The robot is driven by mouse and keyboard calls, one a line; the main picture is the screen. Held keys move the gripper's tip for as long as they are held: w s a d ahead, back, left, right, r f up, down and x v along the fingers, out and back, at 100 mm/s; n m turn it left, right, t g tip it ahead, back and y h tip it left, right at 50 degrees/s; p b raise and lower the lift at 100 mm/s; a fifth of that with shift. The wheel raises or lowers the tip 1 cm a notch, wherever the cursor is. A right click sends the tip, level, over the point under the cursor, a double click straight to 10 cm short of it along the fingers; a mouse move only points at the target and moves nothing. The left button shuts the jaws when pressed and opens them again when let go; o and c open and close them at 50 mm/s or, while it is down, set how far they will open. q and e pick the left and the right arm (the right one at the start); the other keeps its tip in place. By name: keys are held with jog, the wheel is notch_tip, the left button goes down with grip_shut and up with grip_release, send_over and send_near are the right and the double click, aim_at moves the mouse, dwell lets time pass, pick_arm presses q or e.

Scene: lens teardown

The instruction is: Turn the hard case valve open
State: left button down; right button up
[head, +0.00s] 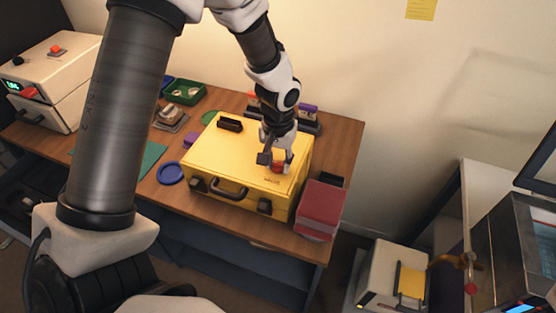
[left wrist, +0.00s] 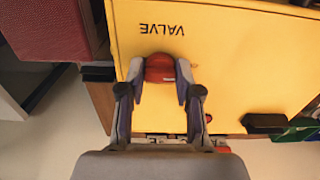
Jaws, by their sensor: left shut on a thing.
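The yellow hard case (head: 225,152) lies closed on the wooden table, with its handle and latches on the front side. Its red valve knob (left wrist: 159,68) sits on the lid beside the printed word VALVE (left wrist: 162,29), which reads upside down in the left wrist view. My left gripper (head: 273,162) reaches down onto the right part of the lid. In the left wrist view its two fingers (left wrist: 160,92) stand on either side of the red knob and are shut on it. The knob's turn angle cannot be told. My right gripper is in neither view.
A red box (head: 320,208) stands close to the case's right side at the table edge. A blue ring-shaped dish (head: 170,173) lies left of the case. A green tray (head: 184,92) and a white device (head: 55,82) stand farther left.

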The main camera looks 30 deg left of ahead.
aim_at(278, 163)
pick_arm(q)
jog(key=shift+s+f, duration=0.1)
jog(key=c, duration=0.8)
grip_release()
notch_tip(278, 163, up, 12)
jog(key=shift+r, duration=0.1)
